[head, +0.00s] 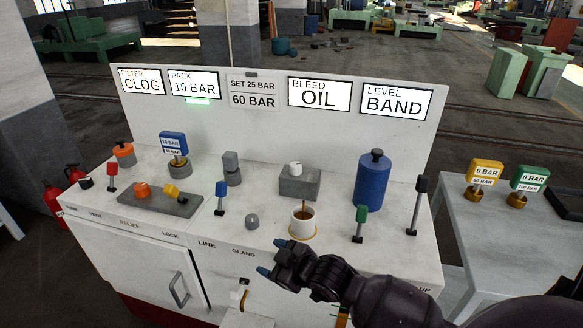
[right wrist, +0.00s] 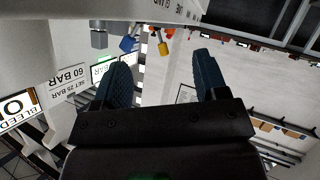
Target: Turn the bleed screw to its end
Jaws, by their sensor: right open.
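A white round knob (head: 296,168), which looks like the bleed screw, sits on a grey block (head: 299,184) on the bench top, below the lit BLEED sign (head: 319,95) reading OIL. A thin brown stream runs from the block into a white cup (head: 303,221) holding brown liquid. My right gripper (head: 272,257) is open and empty at the bench's front edge, in front of the cup and apart from the knob. Its blue fingers also show spread in the right wrist view (right wrist: 162,75), with nothing between them. The knob cannot be made out there. My left gripper is not in view.
Short upright levers with blue (head: 221,189), green (head: 361,215) and black (head: 421,184) tops stand around the block. A blue cylinder (head: 373,181) stands right of it. A small grey knob (head: 252,221) is left of the cup. A side table (head: 478,234) holds two gauges.

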